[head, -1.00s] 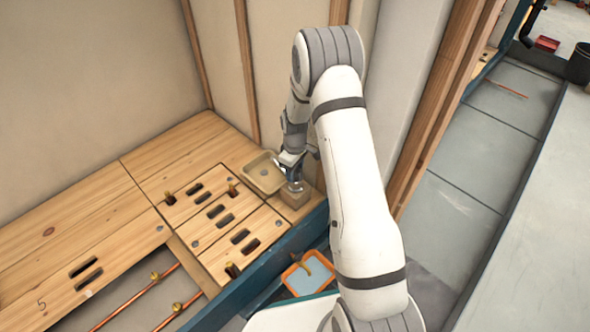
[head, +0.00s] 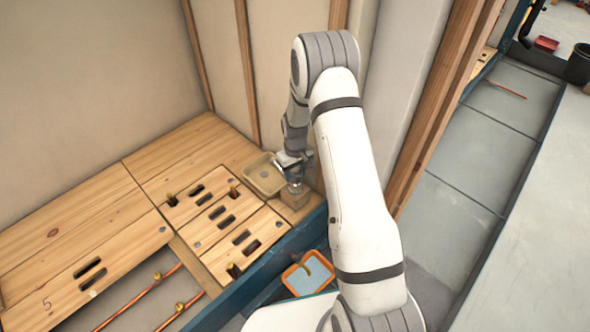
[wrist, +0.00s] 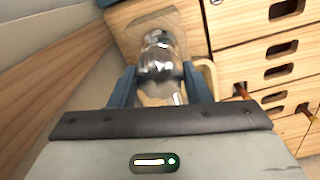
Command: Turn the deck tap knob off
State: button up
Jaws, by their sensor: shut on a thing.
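The deck tap knob (wrist: 160,62) is a shiny chrome piece in the wrist view, above a pale wooden block (wrist: 190,22). My gripper (wrist: 158,88) has its two blue fingers on either side of the knob and is shut on it. In the head view my gripper (head: 293,178) points down at the tap on the wooden block (head: 296,202), beside a beige tray-like basin (head: 258,179). The knob's markings and exact turn angle cannot be made out.
Slotted wooden deck boards (head: 212,215) lie left of the tap, with copper pipes (head: 140,296) in an open gap. An orange-rimmed tray (head: 290,283) sits in front. Wall panels and a timber post (head: 440,105) stand close behind and to the right.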

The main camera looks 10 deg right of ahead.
aim_at(297, 171)
jog(key=m+p, duration=0.2)
jog(key=m, duration=0.4)
jog(key=shift+w+d+r+m, duration=0.1)
jog(key=shift+m, duration=0.2)
jog(key=m+p, duration=0.1)
jog(key=m, duration=0.5)
jog(key=shift+d, duration=0.1)
jog(key=shift+m, duration=0.3)
jog(key=o, duration=1)
notch_tip(297, 171, up, 8)
jog(key=p, duration=0.2)
jog(key=shift+f+p, duration=0.2)
jog(key=shift+p, duration=0.2)
